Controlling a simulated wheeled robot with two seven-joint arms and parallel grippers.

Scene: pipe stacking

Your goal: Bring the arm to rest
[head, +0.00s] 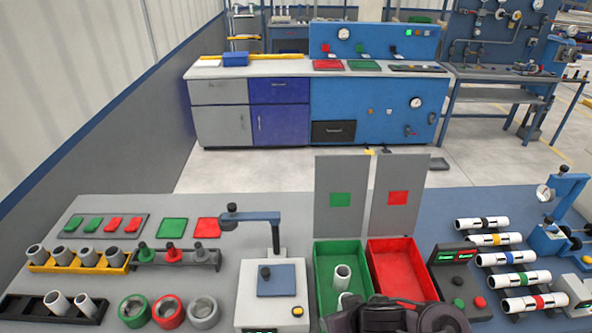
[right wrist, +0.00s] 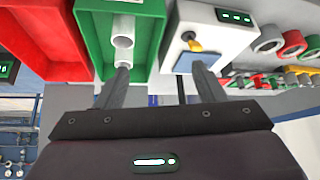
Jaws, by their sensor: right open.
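My right gripper (right wrist: 160,76) is open, its two fingers wide apart with nothing between them. In the head view the dark body of my right arm shows at the bottom edge, in front of the green and red bins; its fingers are hidden there. The green bin (head: 323,262) holds white pipe pieces (head: 342,275). In the right wrist view the pipe pieces (right wrist: 123,28) show in the green bin (right wrist: 150,35), with one finger close to the nearer piece; I cannot tell if they touch. My left gripper is not in view.
The red bin (head: 412,252) is empty where visible. A press-like device (head: 270,285) stands left of the bins. A two-button box (head: 462,280) and several banded pipes (head: 490,240) stand to the right. Upright panels (head: 340,175) rise behind the bins. Pipe racks (head: 78,262) lie left.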

